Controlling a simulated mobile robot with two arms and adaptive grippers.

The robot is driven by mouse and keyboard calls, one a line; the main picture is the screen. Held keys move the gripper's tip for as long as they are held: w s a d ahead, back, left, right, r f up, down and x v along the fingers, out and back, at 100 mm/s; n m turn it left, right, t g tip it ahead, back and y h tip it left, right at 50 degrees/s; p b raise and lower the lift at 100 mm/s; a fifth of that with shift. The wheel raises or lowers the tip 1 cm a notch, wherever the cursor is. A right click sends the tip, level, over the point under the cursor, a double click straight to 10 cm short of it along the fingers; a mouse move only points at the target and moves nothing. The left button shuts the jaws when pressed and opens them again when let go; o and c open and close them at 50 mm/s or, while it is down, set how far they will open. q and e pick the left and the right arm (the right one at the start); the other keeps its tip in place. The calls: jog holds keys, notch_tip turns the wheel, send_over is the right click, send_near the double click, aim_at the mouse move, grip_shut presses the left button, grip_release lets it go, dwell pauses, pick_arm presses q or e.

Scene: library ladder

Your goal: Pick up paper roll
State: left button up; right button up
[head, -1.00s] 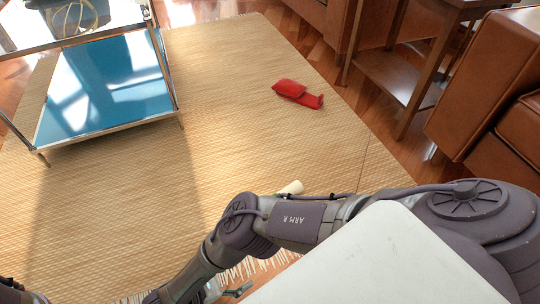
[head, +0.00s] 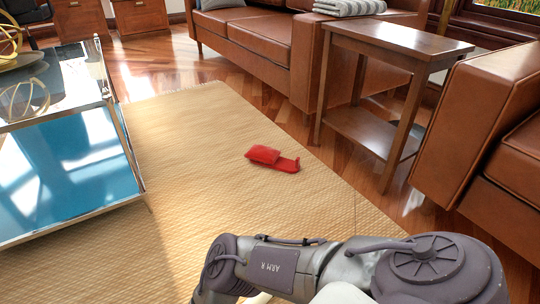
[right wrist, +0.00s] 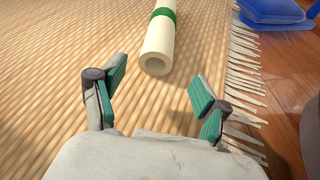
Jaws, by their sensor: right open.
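The paper roll (right wrist: 160,42) is a cream, hollow tube with a green band around it. It lies on the woven rug in the right wrist view, its open end facing my right gripper (right wrist: 159,86). The gripper is open and empty, with its green-padded fingers spread either side of the roll's near end. The roll appears a little beyond the fingertips and apart from them. In the head view my right arm covers that area; only a pale sliver shows at the bottom edge. My left gripper is not in view.
A red object (head: 271,159) lies on the rug (head: 190,130). A blue object (right wrist: 272,10) lies by the rug's fringe. A glass-and-metal table (head: 65,170) stands left; a wooden side table (head: 395,45) and brown leather seats (head: 500,120) stand right.

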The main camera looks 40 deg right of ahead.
jog(key=shift+r+b+x, duration=0.2)
jog(key=shift+b+x, duration=2.2)
jog(key=shift+x, duration=0.35)
jog(key=shift+w+d, duration=0.15)
jog(key=shift+w, duration=0.05)
jog(key=shift+c, duration=0.4)
jog(key=c, duration=1.3)
jog(key=shift+r, duration=0.1)
